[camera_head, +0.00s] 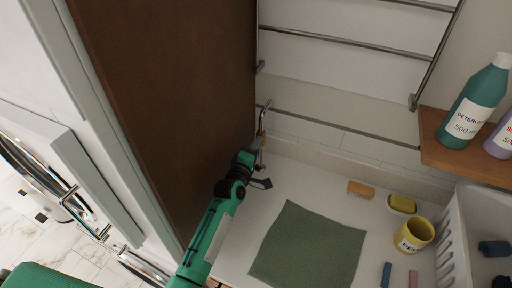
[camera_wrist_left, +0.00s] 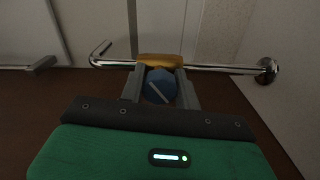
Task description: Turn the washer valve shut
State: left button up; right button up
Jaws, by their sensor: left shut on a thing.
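The washer valve has a brass body (camera_wrist_left: 160,60) on a chrome pipe (camera_wrist_left: 215,69), and a round blue knob (camera_wrist_left: 160,87) faces the left wrist camera. A pale line runs diagonally across the knob, from upper left to lower right. My left gripper (camera_wrist_left: 159,80) is shut on the blue knob, with one finger on each side. In the head view my left gripper (camera_head: 260,165) is beside the brown panel, at the chrome pipe (camera_head: 263,118); the knob is hidden there. My right gripper is not in view.
A tall brown panel (camera_head: 165,90) stands close left of my left arm. The white counter holds a green cloth (camera_head: 308,248), a yellow cup (camera_head: 415,234), a brush (camera_head: 361,189) and a sponge dish (camera_head: 402,204). A white basket (camera_head: 480,210) and a wooden shelf with a detergent bottle (camera_head: 475,105) are at right.

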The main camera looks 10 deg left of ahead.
pick_arm(q)
jog(key=m, duration=0.3)
jog(key=shift+f+m, duration=0.15)
jog(key=shift+m, duration=0.15)
jog(key=shift+f+m, duration=0.1)
jog(key=shift+m, duration=1.8)
jog(key=o, duration=1)
jog(key=shift+c, duration=0.2)
jog(key=s+a+b, duration=0.2)
jog(key=s+b, duration=0.2)
jog(key=s, duration=0.9)
jog(key=shift+s+a, duration=0.3)
jog(key=shift+a, duration=0.05)
